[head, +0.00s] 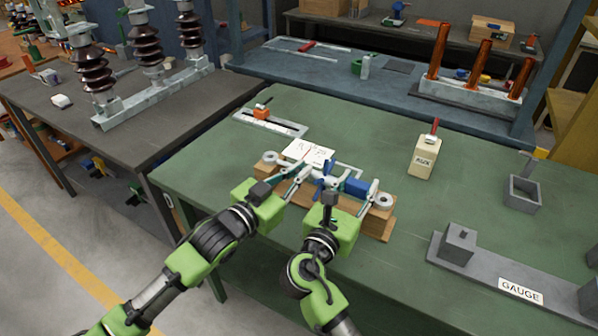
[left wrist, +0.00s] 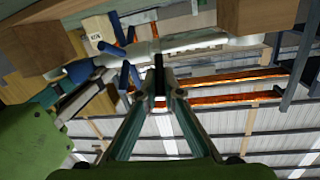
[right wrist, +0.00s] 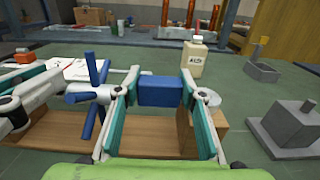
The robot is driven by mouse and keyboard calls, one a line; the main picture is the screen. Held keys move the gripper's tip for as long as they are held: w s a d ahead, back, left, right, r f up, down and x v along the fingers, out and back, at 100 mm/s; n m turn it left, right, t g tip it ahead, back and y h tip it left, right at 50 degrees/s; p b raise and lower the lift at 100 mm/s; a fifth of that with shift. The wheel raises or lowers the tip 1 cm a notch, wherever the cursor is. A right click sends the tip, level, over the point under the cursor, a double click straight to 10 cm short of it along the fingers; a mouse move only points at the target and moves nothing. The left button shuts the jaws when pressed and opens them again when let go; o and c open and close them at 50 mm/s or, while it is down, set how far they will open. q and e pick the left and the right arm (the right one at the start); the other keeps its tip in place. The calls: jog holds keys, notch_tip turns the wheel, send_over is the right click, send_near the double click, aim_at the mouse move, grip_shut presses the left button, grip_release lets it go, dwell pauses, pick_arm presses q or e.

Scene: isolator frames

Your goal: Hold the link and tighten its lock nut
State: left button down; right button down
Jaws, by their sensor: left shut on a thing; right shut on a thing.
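The link lies along wooden blocks at the green bench's front edge, with a pale rod, a ring end (head: 384,200) and a blue block (head: 357,187) on it. Its lock nut (right wrist: 95,94), blue with long wings, sits on the rod left of the block in the right wrist view; it also shows in the left wrist view (left wrist: 125,76). My left gripper (head: 300,174) is shut on the link's rod, beside the nut; the exact contact is hard to see. My right gripper (right wrist: 158,88) is shut across the blue block, a finger at each end.
The wooden support (head: 376,226) lies under the link. A printed sheet (head: 308,152) lies behind it. A cream bottle (head: 425,158), a grey open box (head: 522,194) and a gauge plate (head: 490,279) stand to the right. The bench between is clear.

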pick_arm(q)
jog(key=shift+w+d+r+g+y, duration=0.2)
jog(key=shift+w+r+g+y, duration=0.15)
jog(key=shift+r+g+y, duration=0.3)
jog(key=g+y, duration=0.1)
jog(key=w+g+y, duration=0.1)
jog(key=shift+d+r+n+g, duration=0.3)
jog(key=shift+d+g, duration=0.05)
jog(key=shift+d, duration=0.05)
jog(key=shift+w+d+g+y, duration=0.25)
jog(key=shift+w+g+y, duration=0.15)
jog(key=shift+g+y, duration=0.4)
jog(key=shift+w+d+g+y, duration=0.2)
jog(key=shift+w+g+y, duration=0.3)
jog(key=shift+g, duration=0.4)
jog(key=shift+s, duration=0.1)
jog(key=c, duration=2.2)
grip_release()
jog(key=shift+o, duration=0.2)
jog(key=v, duration=1.2)
